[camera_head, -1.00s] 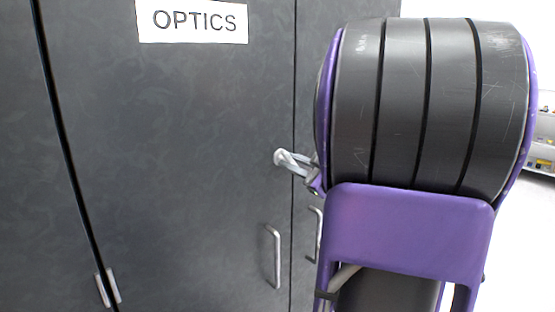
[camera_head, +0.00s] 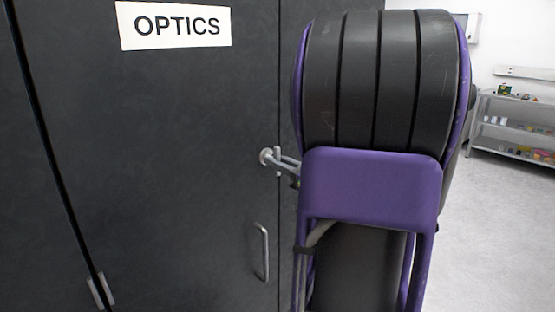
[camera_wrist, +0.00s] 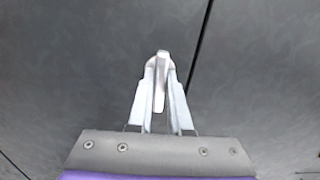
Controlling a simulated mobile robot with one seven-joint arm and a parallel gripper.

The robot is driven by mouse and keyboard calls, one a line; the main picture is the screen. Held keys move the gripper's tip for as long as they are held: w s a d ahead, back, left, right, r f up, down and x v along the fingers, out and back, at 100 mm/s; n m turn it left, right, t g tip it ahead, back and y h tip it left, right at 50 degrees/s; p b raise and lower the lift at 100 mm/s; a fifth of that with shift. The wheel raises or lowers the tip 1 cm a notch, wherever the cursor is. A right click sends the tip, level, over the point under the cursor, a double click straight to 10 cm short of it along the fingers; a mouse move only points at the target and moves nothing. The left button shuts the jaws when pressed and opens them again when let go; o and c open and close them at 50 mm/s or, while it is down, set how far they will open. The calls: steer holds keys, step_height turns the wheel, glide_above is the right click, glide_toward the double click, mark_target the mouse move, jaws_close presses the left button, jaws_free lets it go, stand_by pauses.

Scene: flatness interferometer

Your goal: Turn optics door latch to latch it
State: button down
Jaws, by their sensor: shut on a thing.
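The dark optics door (camera_head: 150,130) fills the left of the head view and carries a white sign reading OPTICS (camera_head: 176,25). The door latch (camera_head: 265,156) is a small pale metal piece with a round end, beside the vertical door seam. My gripper (camera_head: 284,161) reaches it from the right, partly hidden behind my arm. In the wrist view my gripper's two fingers (camera_wrist: 161,68) are closed on the pale latch lever (camera_wrist: 160,85), one finger on each side. The seam runs just right of the fingertips. The lever's exact angle against the seam is hard to tell.
A vertical bar handle (camera_head: 264,252) is on the door below the latch. A hinge-like fitting (camera_head: 101,290) sits at lower left by another seam. A shelf with small items (camera_head: 512,128) stands far right, with clear pale floor (camera_head: 485,230) before it.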

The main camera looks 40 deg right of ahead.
stand_by(0.4)
steer(key=c, duration=0.9)
jaws_free()
steer(key=shift+o, duration=0.2)
steer(key=shift+s, duration=0.1)
